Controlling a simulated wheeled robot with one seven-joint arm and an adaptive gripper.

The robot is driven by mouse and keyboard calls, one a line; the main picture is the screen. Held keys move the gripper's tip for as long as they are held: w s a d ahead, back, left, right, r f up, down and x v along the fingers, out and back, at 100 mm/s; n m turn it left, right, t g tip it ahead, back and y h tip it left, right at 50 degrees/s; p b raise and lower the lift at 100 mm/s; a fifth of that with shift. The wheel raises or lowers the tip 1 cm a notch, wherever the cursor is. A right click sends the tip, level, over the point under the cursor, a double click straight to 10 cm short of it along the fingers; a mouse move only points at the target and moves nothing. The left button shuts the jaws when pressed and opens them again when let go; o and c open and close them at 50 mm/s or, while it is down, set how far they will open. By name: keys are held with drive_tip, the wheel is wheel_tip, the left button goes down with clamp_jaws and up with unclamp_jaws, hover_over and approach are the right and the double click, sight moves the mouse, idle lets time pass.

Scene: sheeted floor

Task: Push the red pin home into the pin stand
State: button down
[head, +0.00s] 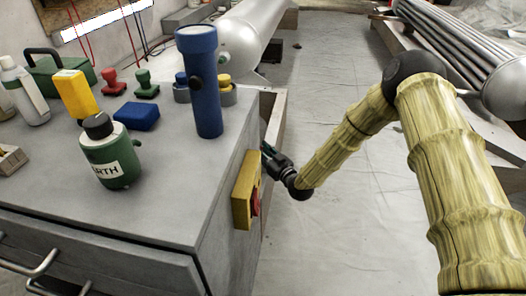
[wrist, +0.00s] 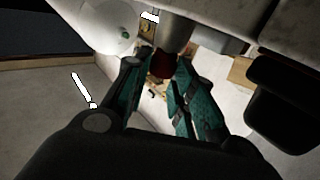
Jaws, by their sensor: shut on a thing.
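My gripper (head: 267,150) is beside the right side of the grey cabinet in the head view, its fingers pointing up and left. In the wrist view its teal fingers (wrist: 160,82) are shut on a dark red thing, which I take for the red pin (wrist: 162,66). A grey rounded part (wrist: 176,34) adjoins it above; I cannot tell whether it belongs to the pin. The pin cannot be made out in the head view. A grey holder with blue and yellow tops (head: 228,97), perhaps the pin stand, is partly hidden behind a blue cylinder.
The tall blue cylinder (head: 206,105) stands near the cabinet's right edge. A yellow box with a red button (head: 242,190) is on the cabinet's side, close to my gripper. A green bottle (head: 108,160) and a blue block (head: 137,116) are on top.

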drive_tip(key=shift+f, duration=0.1)
drive_tip(key=c, duration=1.1)
unclamp_jaws()
drive_tip(key=shift+s, duration=0.1)
